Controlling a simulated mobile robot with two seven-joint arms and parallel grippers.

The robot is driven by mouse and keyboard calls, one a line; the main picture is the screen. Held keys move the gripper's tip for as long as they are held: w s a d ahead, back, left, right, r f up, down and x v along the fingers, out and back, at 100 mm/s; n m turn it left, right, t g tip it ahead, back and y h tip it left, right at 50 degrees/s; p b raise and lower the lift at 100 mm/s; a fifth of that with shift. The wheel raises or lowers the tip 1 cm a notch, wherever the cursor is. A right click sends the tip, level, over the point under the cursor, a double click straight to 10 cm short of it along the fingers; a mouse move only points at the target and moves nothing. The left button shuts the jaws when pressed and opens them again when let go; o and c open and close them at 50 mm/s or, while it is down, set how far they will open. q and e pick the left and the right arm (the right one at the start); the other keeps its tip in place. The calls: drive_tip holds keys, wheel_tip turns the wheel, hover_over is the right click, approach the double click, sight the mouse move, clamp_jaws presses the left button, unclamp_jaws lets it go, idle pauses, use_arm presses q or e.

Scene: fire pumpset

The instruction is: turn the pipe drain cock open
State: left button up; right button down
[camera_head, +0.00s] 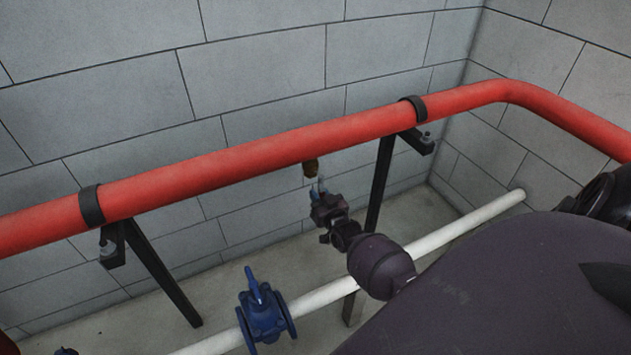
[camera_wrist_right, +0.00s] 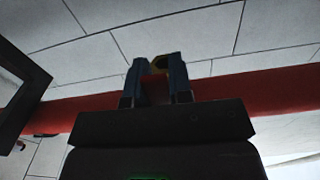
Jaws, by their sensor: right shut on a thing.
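My left gripper is not in view.
A white pipe (camera_head: 458,230) runs low along the floor, with a blue valve (camera_head: 262,312) on it. Dark brackets (camera_head: 160,272) (camera_head: 380,182) hold the red pipe before a grey block wall (camera_head: 260,60). The space around the cock is otherwise clear.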

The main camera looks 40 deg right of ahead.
drive_tip(key=shift+d+n, duration=0.2)
drive_tip(key=shift+n, duration=0.1)
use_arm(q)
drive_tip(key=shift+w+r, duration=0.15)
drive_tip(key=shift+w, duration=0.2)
use_arm(e)
drive_tip(key=c, duration=1)
unclamp_jaws()
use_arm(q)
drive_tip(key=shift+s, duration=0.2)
use_arm(e)
drive_tip(key=shift+s, duration=0.1)
drive_tip(key=shift+s, duration=0.25)
use_arm(q)
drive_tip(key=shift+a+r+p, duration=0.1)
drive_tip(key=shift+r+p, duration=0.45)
drive_tip(key=shift+p, duration=0.35)
use_arm(e)
drive_tip(key=v, duration=1)
drive_tip(key=shift+s+a, duration=0.1)
drive_tip(key=shift+a, duration=0.05)
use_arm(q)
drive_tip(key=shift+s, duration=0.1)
